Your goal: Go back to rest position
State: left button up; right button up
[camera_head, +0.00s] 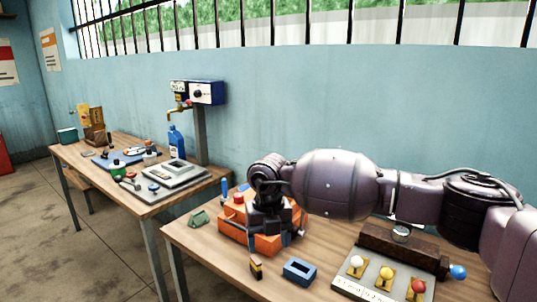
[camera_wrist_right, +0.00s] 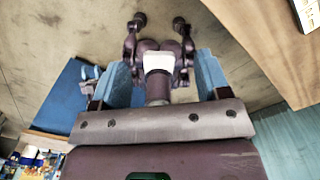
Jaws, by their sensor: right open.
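My right gripper (camera_head: 277,224) comes in from the right and hangs over an orange crate (camera_head: 236,233) on the near table, hiding part of it. In the right wrist view its two fingers (camera_wrist_right: 160,22) stand apart with nothing held between them. I cannot tell in the head view whether the gripper touches the crate.
The near wooden table (camera_head: 205,250) holds a blue block (camera_head: 300,271), a yellow-black item (camera_head: 256,268), a green item (camera_head: 199,217) and a panel with coloured knobs (camera_head: 385,281). A blue bottle (camera_head: 177,142) stands on the far table (camera_head: 150,197) beneath a tap.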

jog(key=s+a+f+m+g+y, duration=0.1)
jog(key=s+a+f+g+y, duration=0.1)
jog(key=s+a+y, duration=0.45)
jog(key=s+a+f+m+g+y, duration=0.2)
jog(key=s+a+f+g+y, duration=0.15)
jog(key=s+y, duration=0.45)
jog(key=w+d+f+m+t+h, duration=0.1)
jog(key=d+f+m+t+h, duration=0.3)
jog(key=d+m+t, duration=0.8)
jog(key=w+d+f+m+t+h, duration=0.15)
jog(key=d+f+m+t, duration=0.35)
jog(key=d+m+t, duration=0.7)
jog(key=s+d+f+m+g+h, duration=0.7)
jog(key=s+d+f+m+h, duration=0.2)
jog(key=s+d+f, duration=0.4)
jog(key=s+f+m, duration=0.1)
jog(key=s, duration=0.2)
jog(key=shift+s+d+f, duration=0.3)
jog(key=shift+d, duration=0.1)
